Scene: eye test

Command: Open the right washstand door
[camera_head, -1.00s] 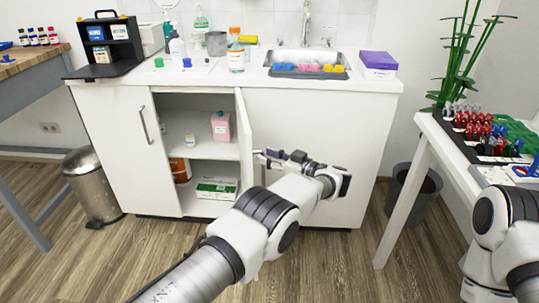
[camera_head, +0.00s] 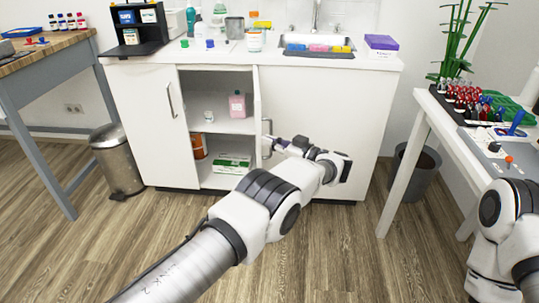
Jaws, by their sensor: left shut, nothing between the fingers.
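The white washstand (camera_head: 330,120) stands against the wall. Its left door (camera_head: 147,130) is shut, with a vertical handle (camera_head: 170,101). Its right door (camera_head: 257,105) stands open, swung outward and seen nearly edge-on. The door's handle (camera_head: 267,128) shows on its right side. My left gripper (camera_head: 274,145) is shut and empty at this handle, on the outer side of the door; I cannot tell whether it touches. My right arm shows at the right edge, with its gripper out of view.
The open compartment holds a pink bottle (camera_head: 237,104), an orange-brown container (camera_head: 198,146) and a green-white box (camera_head: 232,162). A steel bin (camera_head: 118,163) stands left, a grey bin (camera_head: 414,175) right. A white table (camera_head: 425,105) with racks is at right. Floor in front is clear.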

